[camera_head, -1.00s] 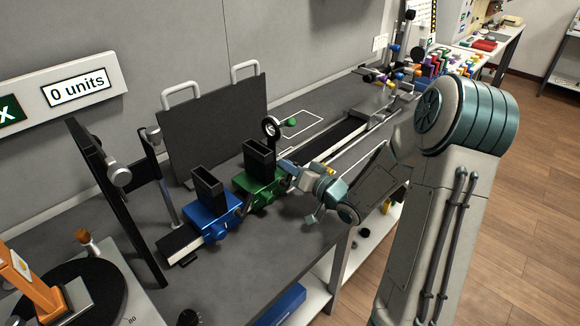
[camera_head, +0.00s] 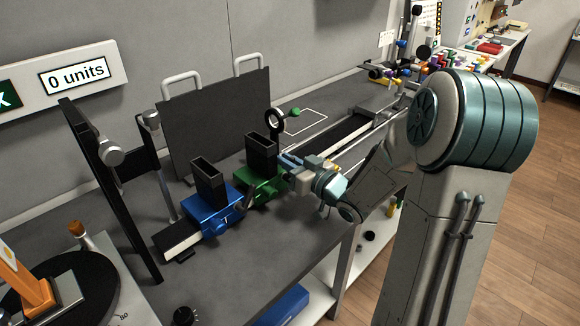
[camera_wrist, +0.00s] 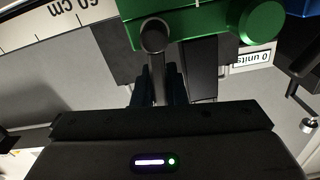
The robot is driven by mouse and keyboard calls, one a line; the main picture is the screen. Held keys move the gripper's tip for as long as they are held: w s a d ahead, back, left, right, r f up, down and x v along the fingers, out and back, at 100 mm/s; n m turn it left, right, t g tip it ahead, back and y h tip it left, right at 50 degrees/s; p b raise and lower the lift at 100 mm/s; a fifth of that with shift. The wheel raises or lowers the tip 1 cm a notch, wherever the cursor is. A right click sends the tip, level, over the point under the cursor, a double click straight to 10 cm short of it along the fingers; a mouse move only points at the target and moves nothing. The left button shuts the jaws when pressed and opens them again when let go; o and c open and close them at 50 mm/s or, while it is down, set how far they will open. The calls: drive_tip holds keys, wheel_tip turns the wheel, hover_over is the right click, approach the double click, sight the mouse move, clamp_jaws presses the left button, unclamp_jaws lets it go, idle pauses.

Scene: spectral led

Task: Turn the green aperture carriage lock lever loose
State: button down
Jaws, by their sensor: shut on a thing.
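The green aperture carriage (camera_head: 258,186) sits on the rail to the right of the blue carriage (camera_head: 211,214), with a black box-shaped holder on top. Its lock lever (camera_wrist: 153,45) shows in the wrist view as a dark rod with a round end, beside the green body (camera_wrist: 200,15). My gripper (camera_head: 288,164) is at the right side of the green carriage. In the wrist view my gripper (camera_wrist: 159,84) is shut on the lever, with a finger on each side of the rod.
A black ring with a green knob (camera_head: 276,121) stands behind the carriage. A dark panel with two handles (camera_head: 215,125) stands at the back. The rail runs on to the far right.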

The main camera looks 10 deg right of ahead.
drive_tip(key=shift+s+a+n+b, duration=0.15)
drive_tip(key=shift+n+b, duration=0.15)
drive_tip(key=shift+n, duration=0.1)
drive_tip(key=c, duration=1.5)
unclamp_jaws()
drive_tip(key=shift+o, duration=0.2)
